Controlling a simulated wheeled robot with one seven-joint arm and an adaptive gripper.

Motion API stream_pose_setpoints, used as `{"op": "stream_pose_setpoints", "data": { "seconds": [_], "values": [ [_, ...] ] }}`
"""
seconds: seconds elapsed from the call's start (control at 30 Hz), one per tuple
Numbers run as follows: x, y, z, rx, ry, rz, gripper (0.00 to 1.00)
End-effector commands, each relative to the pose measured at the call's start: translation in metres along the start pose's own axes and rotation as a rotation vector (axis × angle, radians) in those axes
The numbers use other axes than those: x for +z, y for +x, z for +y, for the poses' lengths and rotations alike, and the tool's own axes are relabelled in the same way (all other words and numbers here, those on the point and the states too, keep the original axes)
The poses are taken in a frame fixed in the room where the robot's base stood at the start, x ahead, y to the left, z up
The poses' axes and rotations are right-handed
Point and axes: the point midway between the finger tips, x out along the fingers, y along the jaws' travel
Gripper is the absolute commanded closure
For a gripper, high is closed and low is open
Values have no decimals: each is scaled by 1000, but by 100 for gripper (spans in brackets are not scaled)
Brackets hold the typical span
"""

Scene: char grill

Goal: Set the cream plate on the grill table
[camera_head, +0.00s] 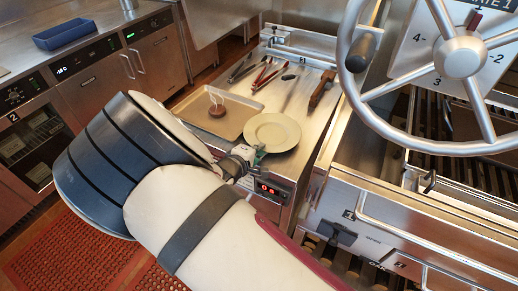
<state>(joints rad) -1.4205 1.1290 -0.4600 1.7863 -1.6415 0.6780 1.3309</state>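The cream plate (272,132) is round and looks about level, over the front part of the steel grill table (311,122). I cannot tell whether it rests on the surface or is slightly above it. My gripper (254,158) is at the plate's near-left rim, above the table's front edge. It is small in view and partly hidden by my arm. I cannot tell whether its fingers are open or closed on the rim.
A tray (240,107) with a dark round patty (217,111) lies left of the plate. Red-handled tongs (263,75) and other tools lie behind. A large handwheel (345,50) and the grill are at right. A blue bin (78,33) stands on the left counter.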

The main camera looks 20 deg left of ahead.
Motion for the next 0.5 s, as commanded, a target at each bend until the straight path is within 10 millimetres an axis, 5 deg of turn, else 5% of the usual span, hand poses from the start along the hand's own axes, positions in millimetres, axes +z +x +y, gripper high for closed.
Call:
{"op": "stream_pose_setpoints", "data": {
  "seconds": [0.03, 0.1, 0.5],
  "values": [
    [0, 0, 0, 0, 0, 0, 91],
    [0, 0, 0, 0, 0, 0, 75],
    [-1, -6, 0, -1, 1, 2, 75]
  ]
}}
